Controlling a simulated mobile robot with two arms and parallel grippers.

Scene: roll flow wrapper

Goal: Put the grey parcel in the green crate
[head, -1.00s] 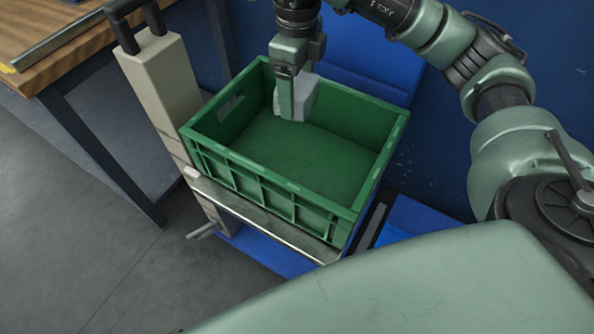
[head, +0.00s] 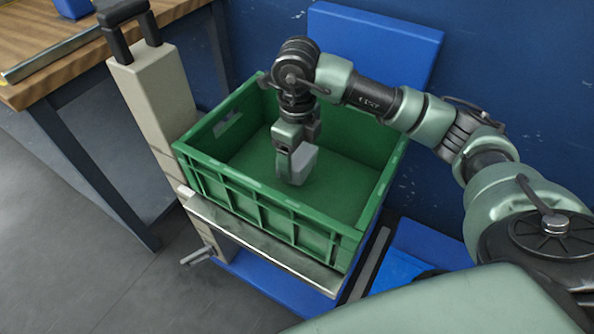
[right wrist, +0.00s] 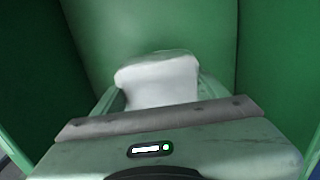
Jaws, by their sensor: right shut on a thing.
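The grey parcel (head: 303,163) is held in my right gripper (head: 290,172), down inside the green crate (head: 270,212). In the right wrist view the parcel (right wrist: 158,80) shows pale between the fingers, with green crate walls around it. I cannot tell whether the parcel touches the crate floor. The crate is open at the top, and no other thing shows in the part of its floor that I see. My left gripper is not in view.
The crate stands on a cart with a metal front edge (head: 262,242) and a beige post (head: 155,95) at its left. A wooden table (head: 60,50) is at the upper left. A blue wall is behind, with a blue panel (head: 385,45) against it.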

